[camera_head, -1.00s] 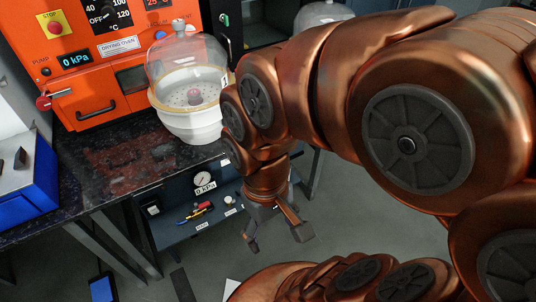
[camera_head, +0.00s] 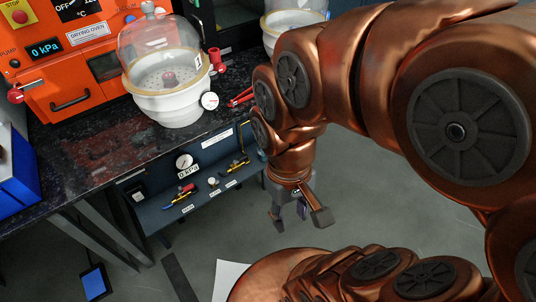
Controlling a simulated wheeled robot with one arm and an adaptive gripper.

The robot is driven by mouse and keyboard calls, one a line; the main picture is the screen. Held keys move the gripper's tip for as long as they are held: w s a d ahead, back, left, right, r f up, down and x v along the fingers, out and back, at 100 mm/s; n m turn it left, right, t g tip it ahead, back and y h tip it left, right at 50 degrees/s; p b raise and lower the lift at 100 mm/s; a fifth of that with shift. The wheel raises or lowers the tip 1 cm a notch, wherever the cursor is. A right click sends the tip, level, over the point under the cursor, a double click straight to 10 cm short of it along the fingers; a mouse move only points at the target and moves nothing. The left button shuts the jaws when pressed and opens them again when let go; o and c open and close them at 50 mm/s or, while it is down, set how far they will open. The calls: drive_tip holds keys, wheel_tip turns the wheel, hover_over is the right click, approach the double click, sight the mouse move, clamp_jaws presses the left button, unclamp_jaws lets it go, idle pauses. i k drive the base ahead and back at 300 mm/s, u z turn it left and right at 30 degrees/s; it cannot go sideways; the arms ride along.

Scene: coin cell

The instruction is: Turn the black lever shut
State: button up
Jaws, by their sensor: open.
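Under the bench, a dark blue panel (camera_head: 160,220) carries a round gauge (camera_head: 184,162) labelled 0 kPa and small brass valves. The right-hand valve (camera_head: 238,166) seems to have a dark lever, which looks like the black lever; its exact angle is too small to tell. The left-hand valve (camera_head: 180,197) shows red, yellow and blue parts. A small pale round fitting (camera_head: 213,182) sits between them. My gripper (camera_head: 299,220) is open and empty, pointing down to the right of the panel and apart from it, over the floor.
On the dark bench (camera_head: 80,175) stand an orange drying oven (camera_head: 70,70) and a glass-domed desiccator (camera_head: 168,85) with a gauge. A second desiccator (camera_head: 293,25) stands behind. A blue box (camera_head: 18,170) is at left. The floor before the panel is mostly clear.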

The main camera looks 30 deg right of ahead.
sight(243, 156)
drive_tip(key=u, duration=0.3)
drive_tip(key=k, duration=0.2)
drive_tip(key=z, duration=1.4)
drive_tip(key=i, duration=0.75)
drive_tip(key=u, duration=0.75)
drive_tip(key=i, duration=0.65)
drive_tip(key=u, duration=0.6)
